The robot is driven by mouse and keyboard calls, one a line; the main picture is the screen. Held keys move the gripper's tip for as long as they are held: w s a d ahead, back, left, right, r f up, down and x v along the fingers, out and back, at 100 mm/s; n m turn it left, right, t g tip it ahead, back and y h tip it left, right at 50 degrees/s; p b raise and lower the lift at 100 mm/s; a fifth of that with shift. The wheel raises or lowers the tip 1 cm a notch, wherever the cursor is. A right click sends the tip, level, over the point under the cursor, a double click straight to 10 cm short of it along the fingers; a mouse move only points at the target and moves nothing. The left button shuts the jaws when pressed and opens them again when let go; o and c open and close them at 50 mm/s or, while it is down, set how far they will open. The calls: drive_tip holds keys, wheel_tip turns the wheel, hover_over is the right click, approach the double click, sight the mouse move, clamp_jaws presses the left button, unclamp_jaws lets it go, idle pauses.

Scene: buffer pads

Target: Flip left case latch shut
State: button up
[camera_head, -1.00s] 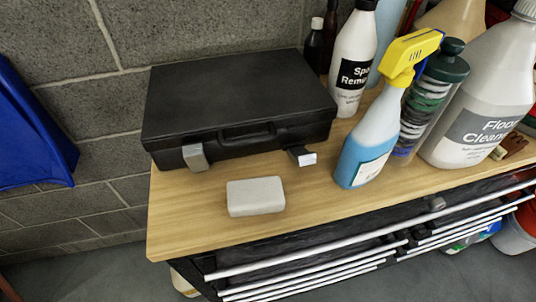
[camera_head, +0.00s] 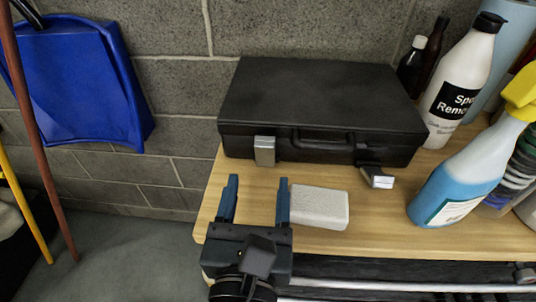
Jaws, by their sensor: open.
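The black case (camera_head: 325,95) lies with its lid down at the back of the wooden bench top. Its left latch (camera_head: 265,150) is a grey plate standing upright along the front face; I cannot tell whether it is fastened. Its right latch (camera_head: 378,177) sticks outward from the front, with a pale end. My gripper (camera_head: 258,180) is open and empty, with its two blue fingers pointing toward the case. It is in front of the left latch, apart from it in the picture.
A pale grey block (camera_head: 319,207) lies on the bench (camera_head: 385,222) just right of my gripper's right finger. A blue spray bottle (camera_head: 465,175) and a white bottle (camera_head: 464,85) stand at the right. A blue dustpan (camera_head: 80,80) hangs at the left.

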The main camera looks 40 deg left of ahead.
sight(265, 139)
drive_tip(key=x, duration=0.7)
drive_tip(key=shift+w+p, duration=0.2)
drive_tip(key=shift+p, duration=0.1)
drive_tip(key=shift+c, duration=0.3)
drive_tip(key=c, duration=1)
drive_tip(key=shift+w+a+r+p, duration=0.1)
drive_tip(key=shift+r+p, duration=0.35)
drive_tip(key=shift+p, duration=0.8)
drive_tip(key=p, duration=0.2)
drive_tip(key=g+h+p, duration=0.1)
drive_tip(key=p, duration=0.1)
drive_tip(key=shift+w+a+r, duration=0.15)
drive_tip(key=shift+w+r, duration=0.1)
drive_tip(key=shift+w, duration=0.05)
drive_tip(key=shift+w+p, duration=0.2)
drive_tip(key=shift+p, duration=0.3)
drive_tip(key=shift+w+a+f+g+h, duration=0.2)
drive_tip(key=shift+g+h, duration=0.2)
drive_tip(key=shift+g, duration=0.3)
